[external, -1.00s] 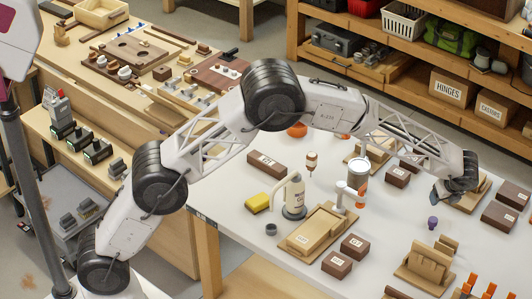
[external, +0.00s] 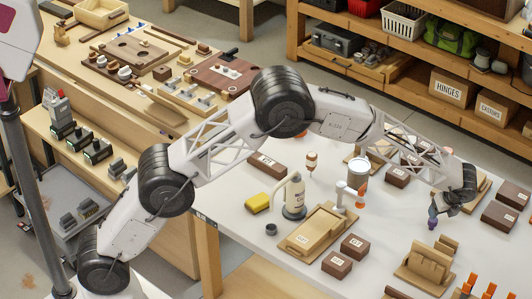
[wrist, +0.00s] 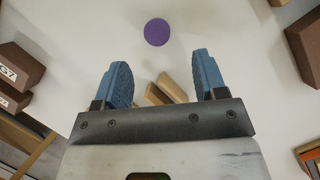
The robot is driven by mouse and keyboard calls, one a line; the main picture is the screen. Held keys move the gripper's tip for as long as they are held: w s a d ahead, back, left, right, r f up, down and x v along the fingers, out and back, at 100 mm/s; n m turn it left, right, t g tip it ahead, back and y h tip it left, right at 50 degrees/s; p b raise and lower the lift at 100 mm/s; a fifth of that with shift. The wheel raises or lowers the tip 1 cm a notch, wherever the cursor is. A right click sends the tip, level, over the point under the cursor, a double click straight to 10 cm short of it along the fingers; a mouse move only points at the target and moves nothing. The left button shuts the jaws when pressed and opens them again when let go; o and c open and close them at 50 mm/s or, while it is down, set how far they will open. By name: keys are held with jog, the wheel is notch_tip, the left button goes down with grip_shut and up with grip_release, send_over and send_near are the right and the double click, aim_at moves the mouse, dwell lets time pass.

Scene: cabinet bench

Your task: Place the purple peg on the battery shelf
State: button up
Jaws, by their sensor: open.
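The purple peg (external: 432,223) stands on the white table at the right in the external view. In the wrist view its round purple top (wrist: 157,32) lies beyond the fingertips, centred between them. My gripper (external: 437,205) is just above the peg in the external view. In the wrist view the two blue fingers of my gripper (wrist: 160,63) are wide apart with nothing between them. A wooden shelf (external: 66,122) at the left holds several dark battery-like units with green parts; I cannot read any label that names it the battery shelf.
Small dark brown boxes (external: 499,216) lie right of the gripper. A wooden slotted holder (external: 425,266) stands in front of the peg. Bare table surrounds the peg.

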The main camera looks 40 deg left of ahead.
aim_at(432, 224)
jog(key=shift+x, duration=1.25)
jog(key=shift+f, duration=0.1)
jog(key=shift+x, duration=2.5)
jog(key=shift+s+a, duration=0.15)
jog(key=shift+s, duration=0.05)
jog(key=shift+c, duration=0.3)
jog(key=c, duration=1)
